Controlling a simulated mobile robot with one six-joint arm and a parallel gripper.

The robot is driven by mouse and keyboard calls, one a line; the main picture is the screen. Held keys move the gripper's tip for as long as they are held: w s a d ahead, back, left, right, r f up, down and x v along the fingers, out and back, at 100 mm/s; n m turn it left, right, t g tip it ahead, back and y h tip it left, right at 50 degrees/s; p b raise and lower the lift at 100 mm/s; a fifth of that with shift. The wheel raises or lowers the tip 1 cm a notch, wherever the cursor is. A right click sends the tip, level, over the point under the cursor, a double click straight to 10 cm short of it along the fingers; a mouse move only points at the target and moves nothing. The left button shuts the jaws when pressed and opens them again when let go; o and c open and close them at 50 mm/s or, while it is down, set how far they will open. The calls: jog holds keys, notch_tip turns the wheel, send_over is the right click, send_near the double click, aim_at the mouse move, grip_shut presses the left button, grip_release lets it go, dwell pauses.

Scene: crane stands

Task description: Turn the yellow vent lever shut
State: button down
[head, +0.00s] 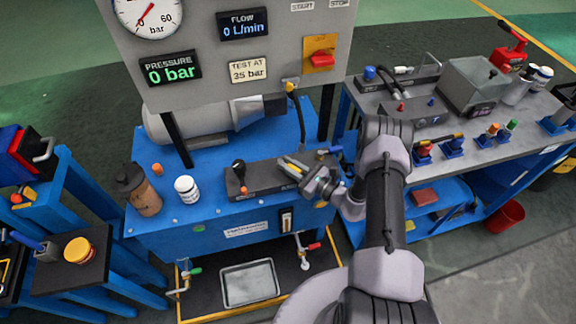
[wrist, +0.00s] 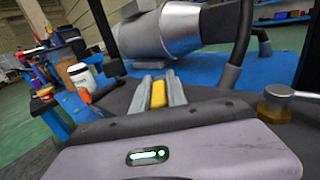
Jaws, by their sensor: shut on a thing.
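The yellow vent lever shows as a yellow bar (wrist: 158,94) in the middle of the wrist view. The two grey fingers of my gripper (wrist: 157,88) lie along both sides of it, shut on it. In the head view my gripper (head: 289,165) is over the dark valve block (head: 262,178) on the blue test bench (head: 215,208). There, only a little yellow shows between the fingers. The lever's pivot and its full angle are hidden by my gripper. The pressure display (head: 169,72) reads 0 bar and the flow display (head: 243,23) reads 0 L/min.
A black-knobbed valve (head: 238,168) stands left of my gripper on the block. A brown bottle (head: 140,190) and a white jar (head: 187,189) stand further left. A hose (head: 296,110) rises behind my gripper. The gauge panel (head: 205,50) overhangs the bench's back.

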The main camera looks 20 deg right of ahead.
jog(key=shift+r, duration=0.1)
jog(key=c, duration=1.3)
grip_release()
